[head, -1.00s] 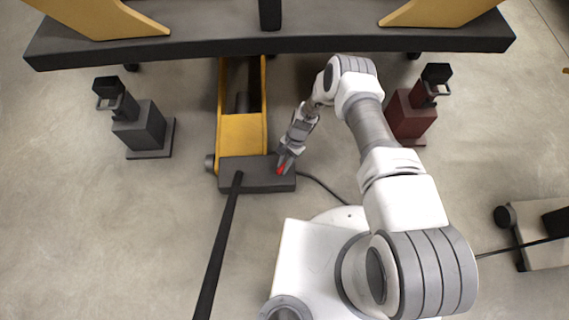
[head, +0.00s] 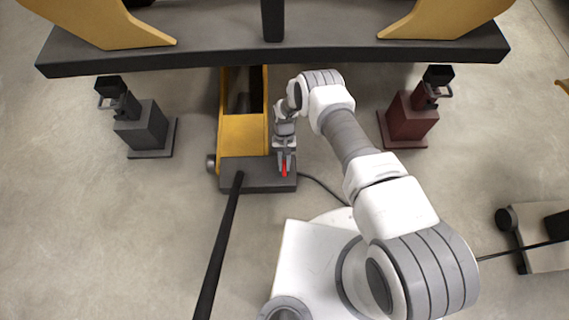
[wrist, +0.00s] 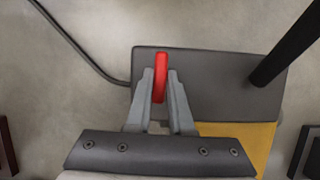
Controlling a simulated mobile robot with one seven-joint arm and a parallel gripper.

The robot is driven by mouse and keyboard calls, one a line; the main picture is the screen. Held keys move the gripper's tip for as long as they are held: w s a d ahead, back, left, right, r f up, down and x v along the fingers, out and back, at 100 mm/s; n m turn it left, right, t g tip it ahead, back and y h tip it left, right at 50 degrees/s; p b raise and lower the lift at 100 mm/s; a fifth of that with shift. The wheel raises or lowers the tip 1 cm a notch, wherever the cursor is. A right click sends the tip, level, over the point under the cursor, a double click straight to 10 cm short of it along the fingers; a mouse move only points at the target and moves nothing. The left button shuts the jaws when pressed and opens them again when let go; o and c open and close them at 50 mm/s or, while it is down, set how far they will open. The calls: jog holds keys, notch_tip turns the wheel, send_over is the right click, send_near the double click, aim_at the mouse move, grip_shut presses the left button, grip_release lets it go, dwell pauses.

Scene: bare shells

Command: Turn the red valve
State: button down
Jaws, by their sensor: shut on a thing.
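The red valve (head: 285,168) is a small red handle on the dark grey block of the yellow jack. It also shows in the wrist view (wrist: 161,75), standing up as a narrow red bar near the block's edge. My gripper (head: 284,160) is above the block, pointing down at its right end. In the wrist view its two grey fingers (wrist: 161,85) lie on either side of the valve and are shut on it.
A dark lever bar (head: 222,240) rises from the block (head: 240,180). The yellow jack frame (head: 242,130) runs back under a dark beam (head: 330,55). A grey stand (head: 143,125) and a dark red stand (head: 411,118) stand either side. A cable (head: 322,186) lies on the floor.

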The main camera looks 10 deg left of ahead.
jog(key=shift+n, duration=0.4)
jog(key=c, duration=0.8)
grip_release()
jog(key=p+v, duration=0.4)
jog(key=v, duration=1.3)
jog(key=shift+r, duration=0.25)
jog(key=shift+a, duration=0.15)
